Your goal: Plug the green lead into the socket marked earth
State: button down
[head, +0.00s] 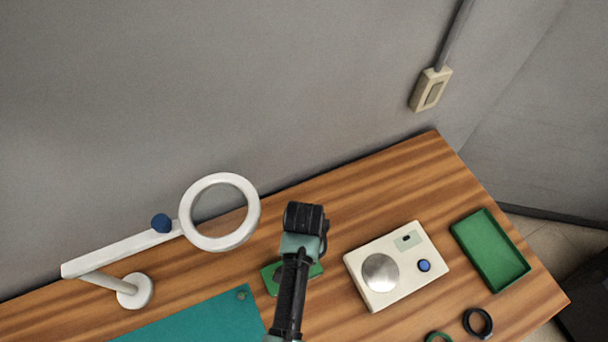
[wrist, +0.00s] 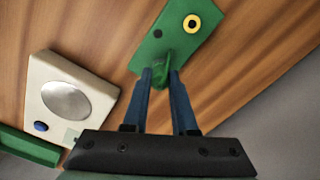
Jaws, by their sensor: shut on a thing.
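My gripper (wrist: 161,75) is shut on a small green piece, which looks like the end of the green lead (wrist: 162,64). A green board (wrist: 176,48) lies on the table just beyond the fingertips. On it is a socket with a yellow ring and dark centre (wrist: 192,24), and a smaller dark hole (wrist: 157,34). No marking is readable. The green piece overlaps the board's near edge in the wrist view; I cannot tell whether they touch. In the head view the board (head: 270,281) is partly hidden by my arm, and the fingers are hidden.
A cream box with a silver disc (head: 354,263) stands right of my arm, then a green tray (head: 526,268). A green ring (head: 438,336) and a black ring (head: 489,318) lie in front. A white ring magnifier (head: 187,218) and a teal mat (head: 200,322) are at left.

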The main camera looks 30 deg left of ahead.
jog(key=shift+r+p, duration=1)
jog(key=shift+r, duration=0.05)
notch_tip(320, 180, up, 4)
jog(key=p, duration=0.4)
jog(key=shift+f, duration=0.3)
